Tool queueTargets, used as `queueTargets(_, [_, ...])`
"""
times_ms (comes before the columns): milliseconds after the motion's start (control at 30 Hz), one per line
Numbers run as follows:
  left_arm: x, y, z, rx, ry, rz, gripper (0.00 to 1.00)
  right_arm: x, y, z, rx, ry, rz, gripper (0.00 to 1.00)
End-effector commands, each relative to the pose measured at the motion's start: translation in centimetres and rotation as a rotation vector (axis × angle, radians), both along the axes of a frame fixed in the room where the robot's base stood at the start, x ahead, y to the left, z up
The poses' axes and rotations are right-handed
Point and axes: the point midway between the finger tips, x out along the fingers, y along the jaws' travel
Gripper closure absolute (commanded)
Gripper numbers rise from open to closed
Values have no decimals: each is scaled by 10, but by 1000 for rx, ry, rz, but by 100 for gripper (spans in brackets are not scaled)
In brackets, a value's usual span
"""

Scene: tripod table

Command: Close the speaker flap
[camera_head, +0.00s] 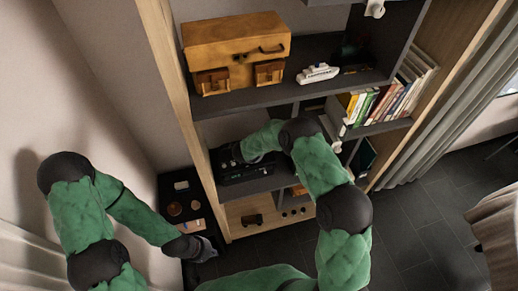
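A black boxy device (246,174) with knobs on its front stands on the middle shelf; it may be the speaker, but I cannot make out its flap. My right arm reaches into that shelf, and its dark gripper (231,155) is at the device's upper left. The gripper blends with the device, so its fingers and any contact are unclear. My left gripper (205,249) is low at the left, apart from the device and in front of the shelf's left foot. It is dark and small, and its finger opening does not show clearly.
A brown wooden case (235,42) and a white toy ship (318,73) stand on the shelf above. A toy truck (252,220) sits low. A dark side table (178,188) with small items stands left. Floor (425,195) is open at right.

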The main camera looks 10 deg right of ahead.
Motion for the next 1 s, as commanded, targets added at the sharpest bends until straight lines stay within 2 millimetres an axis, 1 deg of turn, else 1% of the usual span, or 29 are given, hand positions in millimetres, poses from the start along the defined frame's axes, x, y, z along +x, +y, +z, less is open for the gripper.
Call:
queueTargets(33, [0,0,13,0,0,0,100,1,1,4,1,29,-2,100])
queueTargets(100, [0,0,22,0,0,0,100,4,1,3,-1,69,-2,100])
queueTargets(200, [0,0,31,0,0,0,100,7,1,0,-4,130,-2,100])
queueTargets(333, [0,0,37,0,0,0,100,11,1,-3,-7,210,-3,100])
queueTargets(467, [0,0,35,0,0,0,100,15,1,-7,-11,289,-3,100])
queueTargets(700, [0,0,22,0,0,0,100,20,1,-13,-18,412,-2,100])
queueTargets(1000, [0,0,11,0,0,0,100,22,1,-14,-22,499,-1,100])
